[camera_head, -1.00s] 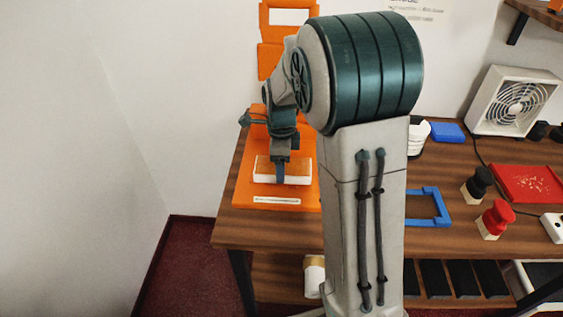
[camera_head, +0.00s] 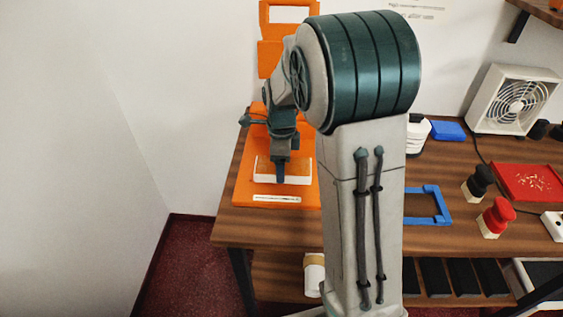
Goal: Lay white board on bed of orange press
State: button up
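The orange press (camera_head: 240,190) stands at the left end of the wooden table, with its orange lid (camera_head: 270,57) raised upright behind it. I cannot tell whether the fingers are shut on the board, or whether the board rests fully on the bed. My arm hides part of the press's right side.
To the right of my arm lie a blue frame (camera_head: 434,206), a red tray (camera_head: 526,183), a black-topped stamp (camera_head: 478,183) and a red-topped stamp (camera_head: 496,217). A white fan (camera_head: 515,100) and a blue block (camera_head: 448,131) stand farther back. A white wall is behind the table.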

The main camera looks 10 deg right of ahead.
jog(key=shift+f, duration=0.3)
jog(key=o, duration=1.1)
jog(key=shift+o, duration=0.2)
jog(key=shift+r, duration=0.1)
notch_tip(320, 180, up, 13)
jog(key=s+f+n+t+p, duration=0.1)
jog(key=s+n+t+p, duration=0.1)
jog(key=s+n, duration=1.8)
jog(key=shift+s+d+f+n+t, duration=0.2)
jog(key=shift+s+n+t, duration=0.2)
jog(key=shift+n, duration=0.3)
